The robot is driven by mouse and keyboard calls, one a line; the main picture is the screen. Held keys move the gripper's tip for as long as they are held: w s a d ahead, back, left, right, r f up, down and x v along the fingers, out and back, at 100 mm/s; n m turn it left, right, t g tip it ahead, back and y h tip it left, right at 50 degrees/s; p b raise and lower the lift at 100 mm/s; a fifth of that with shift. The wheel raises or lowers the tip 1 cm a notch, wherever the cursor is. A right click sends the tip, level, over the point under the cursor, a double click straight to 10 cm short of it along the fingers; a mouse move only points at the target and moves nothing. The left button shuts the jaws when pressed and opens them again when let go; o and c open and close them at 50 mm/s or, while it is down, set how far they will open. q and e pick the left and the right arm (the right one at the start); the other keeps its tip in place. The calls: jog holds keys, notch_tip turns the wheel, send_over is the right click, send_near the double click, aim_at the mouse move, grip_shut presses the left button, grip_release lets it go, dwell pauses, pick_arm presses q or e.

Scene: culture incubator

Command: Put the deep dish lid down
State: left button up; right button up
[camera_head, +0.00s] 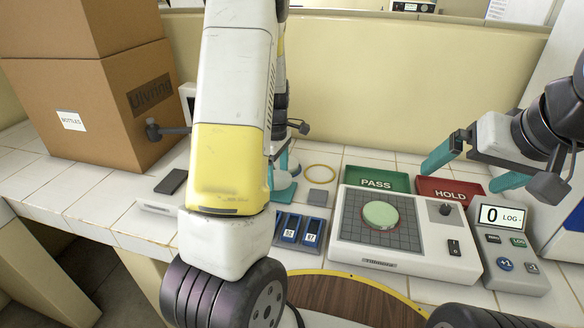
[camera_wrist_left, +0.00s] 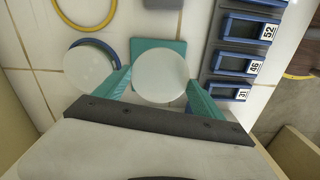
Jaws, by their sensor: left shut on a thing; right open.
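My left gripper (camera_wrist_left: 159,84) is shut on a pale, round, translucent lid (camera_wrist_left: 162,72), with one teal finger on each side of it. In the left wrist view the lid overlaps a teal square pad (camera_wrist_left: 148,44); I cannot tell whether it touches it. In the head view my left arm hides most of that gripper, and the teal pad (camera_head: 285,192) shows beside the arm. My right gripper (camera_head: 475,169) is open and empty above the red HOLD tray (camera_head: 452,190).
Blue labelled slots (camera_head: 300,230) stand right of the teal pad. A white device with a gridded plate (camera_head: 352,226) carries a green dish (camera_head: 380,215). A green PASS tray (camera_head: 377,181) and a counter (camera_head: 515,255) are at right. Cardboard boxes (camera_head: 85,110) stand at left.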

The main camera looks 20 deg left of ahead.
aim_at(277, 177)
pick_arm(q)
jog(key=shift+w+a+f, duration=0.1)
jog(key=shift+w+a, duration=0.1)
jog(key=shift+w, duration=0.15)
jog(key=shift+s+d+f, duration=0.1)
jog(key=shift+f, duration=1.6)
jog(key=shift+f, duration=0.15)
jog(key=o, duration=1.3)
notch_tip(277, 177, up, 12)
jog(key=s+d+r+m+t, duration=0.2)
jog(key=s+d+r+m, duration=0.2)
jog(key=s, duration=0.3)
jog(key=s+d+r+m+t+h, duration=0.1)
jog(key=s+d+r+m+t, duration=0.1)
jog(key=s+d+r+m, duration=0.2)
jog(key=s+d+r+m+t+h, duration=0.1)
jog(key=s+d+r+m, duration=0.3)
jog(key=s+r+m, duration=0.4)
jog(key=shift+s+m+t, duration=0.6)
jog(key=shift+s+m, duration=0.1)
jog(key=shift+s, duration=0.4)
